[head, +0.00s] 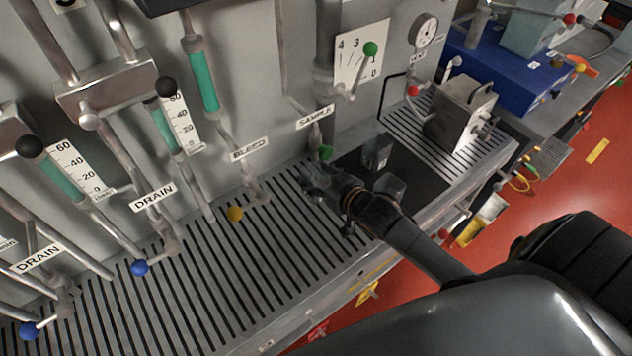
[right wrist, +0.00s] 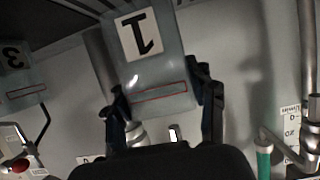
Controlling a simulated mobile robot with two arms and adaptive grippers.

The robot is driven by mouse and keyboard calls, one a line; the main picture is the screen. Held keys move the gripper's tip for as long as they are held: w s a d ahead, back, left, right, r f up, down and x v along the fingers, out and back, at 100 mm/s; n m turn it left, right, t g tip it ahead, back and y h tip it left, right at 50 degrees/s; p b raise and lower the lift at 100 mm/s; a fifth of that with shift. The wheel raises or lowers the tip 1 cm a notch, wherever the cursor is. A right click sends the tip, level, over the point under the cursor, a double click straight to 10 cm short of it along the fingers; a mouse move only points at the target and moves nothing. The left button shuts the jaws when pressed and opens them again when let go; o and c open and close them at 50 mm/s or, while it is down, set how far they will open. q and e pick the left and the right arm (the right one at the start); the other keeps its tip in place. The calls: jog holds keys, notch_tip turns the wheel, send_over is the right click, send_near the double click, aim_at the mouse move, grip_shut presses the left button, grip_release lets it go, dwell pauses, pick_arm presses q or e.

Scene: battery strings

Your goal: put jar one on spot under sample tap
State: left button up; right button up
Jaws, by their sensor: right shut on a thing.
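My right gripper (head: 325,190) is over the slotted grate, just below the sample tap (head: 325,153) with its green knob. It is shut on jar one (right wrist: 158,70), a clear grey jar whose label "1" shows upside down between the fingers in the right wrist view (right wrist: 165,105). In the head view jar one (head: 313,177) is partly hidden by the gripper and hard to make out. The spot under the tap is hidden or not distinct. I cannot tell whether the jar touches the grate. My left gripper is not in view.
Two other clear jars (head: 377,152) stand on a black mat (head: 425,183) to the right; one marked "3" (right wrist: 15,75) shows in the right wrist view. A steel box (head: 462,108) stands further right. The grate (head: 215,265) to the left is mostly clear below the drain and bleed pipes.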

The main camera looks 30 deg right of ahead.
jog(key=f, duration=0.1)
jog(key=f+p, duration=0.1)
jog(key=f, duration=0.1)
jog(key=shift+w+a, duration=0.1)
jog(key=shift+w, duration=0.2)
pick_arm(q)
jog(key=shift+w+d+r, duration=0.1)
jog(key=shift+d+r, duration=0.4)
pick_arm(e)
jog(key=shift+f, duration=0.35)
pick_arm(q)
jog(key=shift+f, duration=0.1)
pick_arm(e)
jog(key=shift+f, duration=0.1)
jog(key=o, duration=1.2)
jog(key=shift+c, duration=0.2)
pick_arm(q)
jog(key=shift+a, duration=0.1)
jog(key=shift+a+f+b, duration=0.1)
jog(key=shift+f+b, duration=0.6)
jog(key=shift+b, duration=0.1)
pick_arm(e)
jog(key=v, duration=1.2)
